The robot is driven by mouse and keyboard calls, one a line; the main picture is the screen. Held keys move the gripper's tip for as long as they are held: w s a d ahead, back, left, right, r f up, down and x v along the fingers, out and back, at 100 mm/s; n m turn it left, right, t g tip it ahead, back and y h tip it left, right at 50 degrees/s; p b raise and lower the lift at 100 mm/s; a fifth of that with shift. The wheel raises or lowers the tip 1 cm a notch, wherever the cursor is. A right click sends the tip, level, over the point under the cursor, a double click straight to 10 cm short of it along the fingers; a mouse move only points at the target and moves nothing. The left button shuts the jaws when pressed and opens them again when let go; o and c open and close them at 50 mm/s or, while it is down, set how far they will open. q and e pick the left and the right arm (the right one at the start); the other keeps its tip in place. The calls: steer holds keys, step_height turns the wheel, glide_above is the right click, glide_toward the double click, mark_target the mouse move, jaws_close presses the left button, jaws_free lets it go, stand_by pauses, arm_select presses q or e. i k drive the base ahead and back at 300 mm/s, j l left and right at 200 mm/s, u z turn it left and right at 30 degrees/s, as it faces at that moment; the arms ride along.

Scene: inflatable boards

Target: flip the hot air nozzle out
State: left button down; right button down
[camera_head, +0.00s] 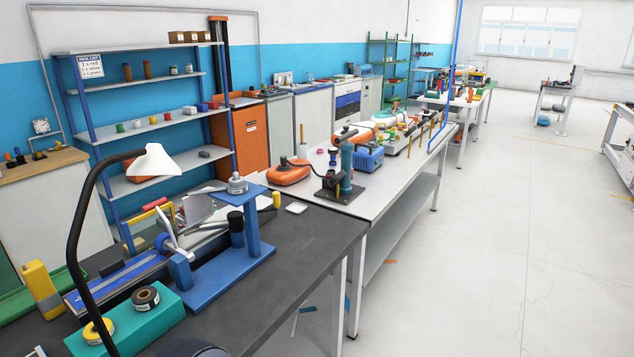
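No part is plainly recognisable as the hot air nozzle. On the dark near bench stands a blue machine frame (222,270) with a post and an upper plate that bears a grey round part (237,185). Silver and white metal parts (177,232) and a blue round hub sit at its left; a nozzle among them is too small to tell. Neither of my grippers is in view.
The dark bench (300,262) is clear at its front right. A black-necked lamp (157,162) rises at the left. A teal block (125,330) with tape rolls and a yellow item (42,290) lie near it. Open floor (490,230) extends to the right.

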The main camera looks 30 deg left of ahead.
mark_target(235, 221)
steer(key=i+u, duration=0.1)
steer(key=i, duration=0.7)
steer(key=i+l+u, duration=0.1)
steer(key=i, duration=0.65)
steer(key=i+l+u, duration=0.1)
steer(key=i, duration=0.7)
steer(key=i+u, duration=0.15)
steer(key=i, duration=0.15)
steer(key=u, duration=3.7)
steer(key=i+l, duration=0.1)
steer(key=l, duration=0.2)
steer(key=i+l, duration=0.1)
steer(key=l, duration=0.25)
